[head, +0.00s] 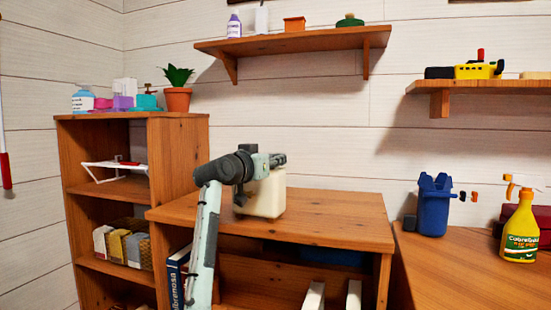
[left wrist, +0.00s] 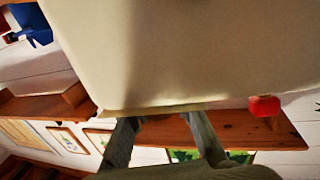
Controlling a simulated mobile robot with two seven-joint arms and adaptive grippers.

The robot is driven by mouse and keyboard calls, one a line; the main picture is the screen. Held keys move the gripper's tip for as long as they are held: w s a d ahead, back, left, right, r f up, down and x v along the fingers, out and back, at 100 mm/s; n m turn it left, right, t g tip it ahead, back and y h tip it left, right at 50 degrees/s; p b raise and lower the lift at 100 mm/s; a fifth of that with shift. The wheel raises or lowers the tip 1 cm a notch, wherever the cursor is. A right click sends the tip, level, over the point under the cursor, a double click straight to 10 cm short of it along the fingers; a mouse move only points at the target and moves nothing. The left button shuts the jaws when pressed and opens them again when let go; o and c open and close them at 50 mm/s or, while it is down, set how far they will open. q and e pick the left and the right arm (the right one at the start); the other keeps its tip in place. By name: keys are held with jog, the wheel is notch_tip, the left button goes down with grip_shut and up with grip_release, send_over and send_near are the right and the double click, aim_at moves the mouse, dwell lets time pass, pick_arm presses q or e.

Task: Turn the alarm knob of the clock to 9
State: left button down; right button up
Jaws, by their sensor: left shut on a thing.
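The clock (head: 267,196) is a cream, box-shaped body standing on the wooden cabinet top; its dial is not visible. My left gripper (head: 276,160) is at its upper edge. In the left wrist view the clock's plain cream face (left wrist: 180,50) fills the upper part. The two fingers of my left gripper (left wrist: 158,117) reach to its edge and are shut on part of the clock. Their tips and the held part are hidden, so I cannot tell the knob's setting. A small red round piece (left wrist: 264,106) shows beside the clock's edge. My right gripper is out of view.
The cabinet top (head: 340,222) is clear right of the clock. A wall shelf (head: 300,42) with small items hangs above. A bookcase (head: 182,165) stands left. A blue container (head: 433,208) and a yellow spray bottle (head: 521,232) stand on the right-hand table.

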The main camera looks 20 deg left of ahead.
pick_arm(q)
jog(key=shift+f, duration=0.1)
dwell(0.3)
jog(key=c, duration=1.3)
grip_release()
jog(key=shift+d, duration=0.1)
jog(key=shift+c, duration=0.2)
jog(key=v, duration=1.2)
jog(key=shift+o, duration=0.2)
